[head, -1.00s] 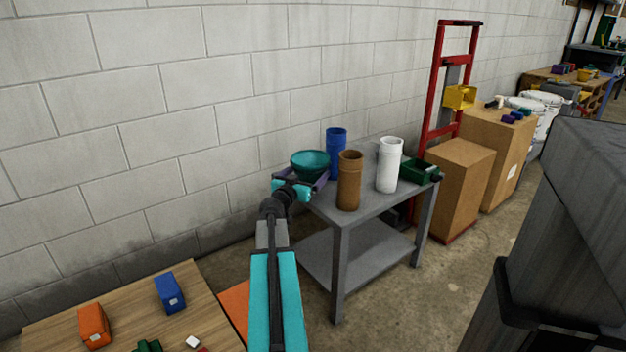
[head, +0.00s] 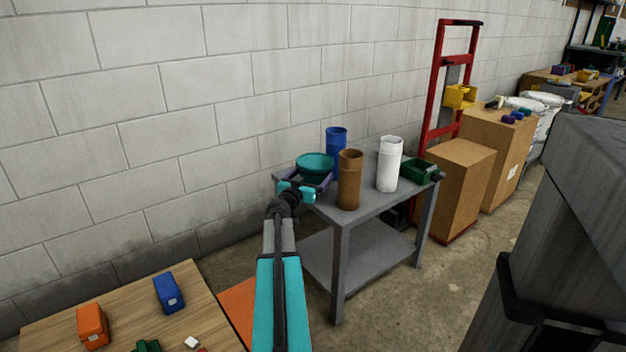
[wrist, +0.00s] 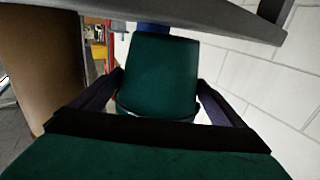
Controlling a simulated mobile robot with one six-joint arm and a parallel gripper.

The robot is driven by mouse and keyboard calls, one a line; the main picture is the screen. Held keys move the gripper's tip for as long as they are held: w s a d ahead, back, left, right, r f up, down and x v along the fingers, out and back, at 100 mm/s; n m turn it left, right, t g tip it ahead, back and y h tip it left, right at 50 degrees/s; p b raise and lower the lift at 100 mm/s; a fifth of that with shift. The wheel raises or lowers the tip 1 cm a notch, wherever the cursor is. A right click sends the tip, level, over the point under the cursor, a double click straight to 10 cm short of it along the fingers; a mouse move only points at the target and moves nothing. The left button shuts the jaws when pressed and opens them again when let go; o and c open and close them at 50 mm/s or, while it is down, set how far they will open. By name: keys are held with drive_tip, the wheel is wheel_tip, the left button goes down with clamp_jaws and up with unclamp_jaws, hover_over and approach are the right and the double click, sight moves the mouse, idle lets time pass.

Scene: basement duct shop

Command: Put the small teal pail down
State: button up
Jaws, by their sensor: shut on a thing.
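The small teal pail (head: 315,163) is at the back left end of the grey table (head: 374,203). My gripper (head: 313,184) is shut on it, with a finger on each side. In the wrist view the pail (wrist: 160,75) sits between the two dark purple fingers of my gripper (wrist: 160,100). A grey edge (wrist: 230,15) runs across the top of that view. I cannot tell whether the pail's bottom touches the tabletop.
A brown cylinder (head: 349,180) stands just right of the pail, a blue cylinder (head: 336,142) behind it. A white cylinder (head: 389,164) and a green bin (head: 418,171) are further right. The block wall (head: 150,110) is close behind. A wooden table (head: 125,310) is at front left.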

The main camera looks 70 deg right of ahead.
drive_tip(key=shift+f, duration=0.45)
drive_tip(key=shift+f+b, duration=0.25)
drive_tip(key=shift+b, duration=0.25)
drive_tip(key=o, duration=0.8)
drive_tip(key=shift+r+p, duration=0.3)
drive_tip(key=shift+p, duration=0.25)
drive_tip(key=shift+w+a, duration=0.2)
drive_tip(key=shift+a, duration=2.85)
drive_tip(key=shift+w+a, duration=0.2)
drive_tip(key=shift+a, duration=2.8)
